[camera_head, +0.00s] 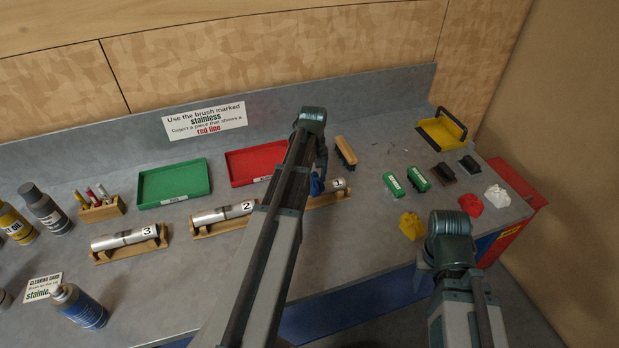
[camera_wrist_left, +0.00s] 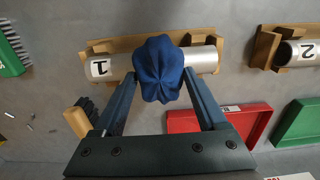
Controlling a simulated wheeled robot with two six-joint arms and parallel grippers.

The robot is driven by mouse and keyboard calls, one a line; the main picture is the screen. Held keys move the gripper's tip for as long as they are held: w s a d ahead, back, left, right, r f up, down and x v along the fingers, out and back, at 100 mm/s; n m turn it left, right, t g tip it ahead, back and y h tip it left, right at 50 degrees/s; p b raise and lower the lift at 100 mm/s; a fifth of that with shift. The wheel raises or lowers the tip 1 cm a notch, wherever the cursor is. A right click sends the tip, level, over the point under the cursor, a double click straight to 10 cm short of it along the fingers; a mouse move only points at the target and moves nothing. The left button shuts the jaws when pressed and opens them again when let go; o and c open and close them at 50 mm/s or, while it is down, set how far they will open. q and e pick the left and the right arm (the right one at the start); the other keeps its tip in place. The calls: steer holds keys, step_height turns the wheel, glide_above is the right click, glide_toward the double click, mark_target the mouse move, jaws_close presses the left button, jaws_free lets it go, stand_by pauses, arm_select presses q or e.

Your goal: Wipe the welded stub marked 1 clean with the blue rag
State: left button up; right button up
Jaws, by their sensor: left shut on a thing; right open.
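The blue rag (camera_wrist_left: 158,70) is bunched between the fingers of my left gripper (camera_wrist_left: 160,92), which is shut on it. The rag lies against the middle of the metal stub marked 1 (camera_wrist_left: 201,60) and hides part of it; I cannot tell how hard it presses. The stub rests lengthwise in a wooden cradle (camera_wrist_left: 266,46). In the head view my left arm hides much of this stub, with its number label (camera_head: 338,184) and a bit of the rag (camera_head: 316,186) showing. My right gripper (camera_head: 422,279) is open, low at the bench's front edge, mostly hidden by my arm.
Stubs marked 2 (camera_head: 222,214) and 3 (camera_head: 124,239) lie in cradles to the left. Green (camera_head: 173,183) and red (camera_head: 250,163) trays stand behind. A wooden brush (camera_head: 345,151), green brushes (camera_head: 393,184), yellow (camera_head: 411,226) and white (camera_head: 497,196) rags lie to the right.

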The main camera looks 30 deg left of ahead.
arm_select(q)
steer(key=shift+w+d, duration=0.2)
steer(key=shift+d, duration=0.05)
steer(key=shift+w, duration=0.15)
steer(key=shift+w+d, duration=0.55)
steer(key=shift+w, duration=0.05)
steer(key=shift+d, duration=0.1)
steer(key=shift+w+d, duration=0.45)
steer(key=shift+w, duration=0.05)
steer(key=shift+w, duration=0.1)
steer(key=shift+w+d, duration=0.65)
steer(key=shift+w, duration=0.05)
